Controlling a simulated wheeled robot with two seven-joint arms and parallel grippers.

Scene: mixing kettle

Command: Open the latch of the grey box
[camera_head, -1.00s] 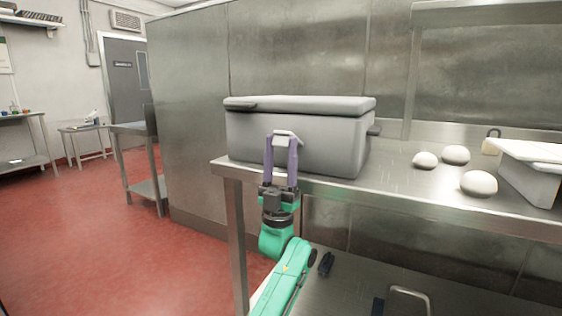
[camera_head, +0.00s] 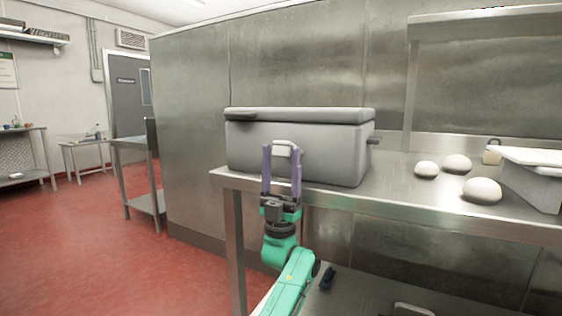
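The grey box (camera_head: 335,152) stands on the steel table with its lid (camera_head: 310,115) down. Its pale grey latch (camera_head: 284,148) is on the front face and hangs outward below the lid. My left gripper (camera_head: 282,151) reaches up from below in front of the box. Its two purple fingers are apart, one on each side of the latch, with the latch between their tips. I cannot tell whether either finger touches it. My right gripper is out of view.
The steel table (camera_head: 400,198) carries several white dough balls (camera_head: 481,190) and a white-topped container (camera_head: 535,175) to the right. A dark item (camera_head: 328,279) lies on the lower shelf. A steel wall stands behind the box. Open red floor (camera_head: 110,240) is at left.

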